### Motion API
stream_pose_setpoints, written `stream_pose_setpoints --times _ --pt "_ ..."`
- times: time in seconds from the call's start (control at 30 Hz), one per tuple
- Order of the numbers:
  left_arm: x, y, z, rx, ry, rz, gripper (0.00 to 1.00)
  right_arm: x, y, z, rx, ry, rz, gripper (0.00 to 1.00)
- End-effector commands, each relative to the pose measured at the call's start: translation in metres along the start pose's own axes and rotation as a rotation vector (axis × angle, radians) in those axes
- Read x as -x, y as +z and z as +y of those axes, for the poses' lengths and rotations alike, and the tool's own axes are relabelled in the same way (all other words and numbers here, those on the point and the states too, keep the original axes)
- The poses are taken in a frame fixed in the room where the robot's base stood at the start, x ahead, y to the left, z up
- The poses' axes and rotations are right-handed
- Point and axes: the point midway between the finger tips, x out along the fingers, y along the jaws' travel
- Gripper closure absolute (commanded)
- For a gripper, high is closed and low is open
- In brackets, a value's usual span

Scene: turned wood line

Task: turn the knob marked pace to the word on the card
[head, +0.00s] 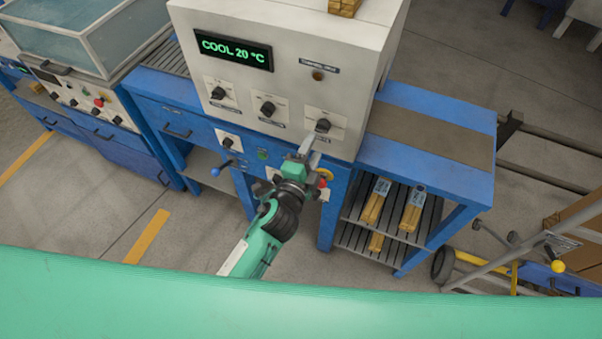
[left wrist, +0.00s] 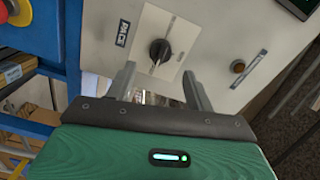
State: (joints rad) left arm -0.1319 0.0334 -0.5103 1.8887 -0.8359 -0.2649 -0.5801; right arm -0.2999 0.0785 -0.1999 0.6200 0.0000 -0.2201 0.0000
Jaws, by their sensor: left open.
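The pale machine panel carries three black knobs in a row: a left one (head: 218,93), a middle one (head: 267,109) and a right one (head: 322,126). Their labels are too small to read in the head view. My left gripper (head: 309,146) is just below the right knob, open and apart from it. In the left wrist view, a black knob (left wrist: 160,50) on a white plate is just beyond my open, empty fingers (left wrist: 160,84). A dark label (left wrist: 122,33) beside it is not clearly legible. I cannot make out a card with a word. My right gripper is out of view.
A green display (head: 233,50) reads COOL 20 °C. An amber lamp (head: 318,76) is above the right knob. Wood bundles (head: 375,203) lie on the lower rack.

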Motion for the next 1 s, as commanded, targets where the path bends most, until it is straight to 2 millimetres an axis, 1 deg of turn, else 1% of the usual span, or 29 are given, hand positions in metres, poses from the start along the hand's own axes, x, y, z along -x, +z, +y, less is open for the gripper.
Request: stream_pose_setpoints --times 0.03,0.2,0.3,0.4,0.6,1.0 --pt "0.013 0.001 0.004 0.001 0.001 0.001 0.46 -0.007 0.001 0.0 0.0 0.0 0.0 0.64" --pt "0.046 0.001 0.004 0.001 0.002 0.0 0.46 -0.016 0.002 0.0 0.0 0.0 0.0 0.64" --pt "0.06 0.0 0.003 0.0 0.002 0.0 0.46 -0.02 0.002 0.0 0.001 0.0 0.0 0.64" --pt "0.07 0.0 0.002 -0.001 0.002 0.0 0.46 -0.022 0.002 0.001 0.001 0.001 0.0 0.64" --pt "0.077 0.0 0.0 -0.001 0.0 0.0 0.46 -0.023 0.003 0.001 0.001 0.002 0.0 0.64" --pt "0.077 0.0 0.0 0.0 0.001 0.0 0.46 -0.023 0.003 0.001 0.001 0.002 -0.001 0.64"
